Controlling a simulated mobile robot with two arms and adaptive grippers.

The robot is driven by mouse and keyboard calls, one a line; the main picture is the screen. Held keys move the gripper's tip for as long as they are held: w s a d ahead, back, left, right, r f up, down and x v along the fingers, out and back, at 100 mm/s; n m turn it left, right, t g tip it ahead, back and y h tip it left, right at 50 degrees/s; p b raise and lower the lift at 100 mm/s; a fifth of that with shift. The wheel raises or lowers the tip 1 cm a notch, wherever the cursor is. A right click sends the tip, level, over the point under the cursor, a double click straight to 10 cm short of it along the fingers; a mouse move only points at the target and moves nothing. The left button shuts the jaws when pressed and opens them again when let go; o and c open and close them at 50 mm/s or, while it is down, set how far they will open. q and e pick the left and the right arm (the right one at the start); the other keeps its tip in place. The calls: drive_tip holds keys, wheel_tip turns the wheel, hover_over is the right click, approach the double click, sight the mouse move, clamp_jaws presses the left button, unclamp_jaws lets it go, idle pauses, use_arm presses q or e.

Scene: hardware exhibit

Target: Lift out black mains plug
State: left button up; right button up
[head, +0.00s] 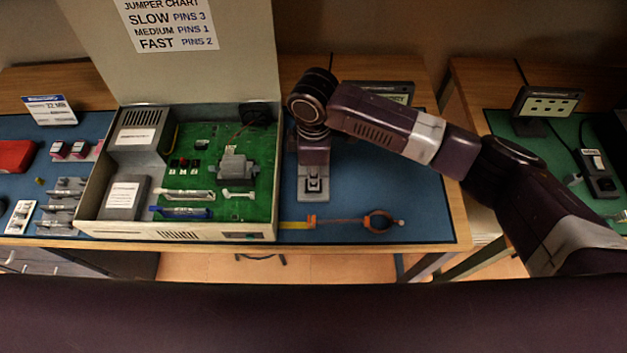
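A dark socket block (592,163) with a small label and a pale switch stands on the green mat of the right-hand table. A small black piece (605,184) at its near end looks like the black mains plug, seated in the block; it is too small to be sure. My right gripper (313,186) points down over the blue mat of the middle table, just right of the open case, far to the left of the socket block. Its fingers are seen from above, and their opening is unclear. My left gripper is out of view.
An open case (160,235) with a green circuit board and raised lid stands left of my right gripper. An orange ring tool (378,222) lies in front. A display sign (545,102) stands behind on the right table. A gap separates the tables.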

drive_tip(key=shift+c, duration=0.3)
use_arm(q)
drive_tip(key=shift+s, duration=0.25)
use_arm(e)
drive_tip(key=shift+r, duration=0.1)
drive_tip(key=shift+r, duration=0.6)
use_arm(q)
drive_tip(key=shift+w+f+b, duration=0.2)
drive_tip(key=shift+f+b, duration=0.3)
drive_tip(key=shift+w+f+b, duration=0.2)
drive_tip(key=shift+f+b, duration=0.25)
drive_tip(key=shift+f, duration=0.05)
use_arm(e)
wheel_tip(320, 180, up, 19)
drive_tip(key=shift+f, duration=0.15)
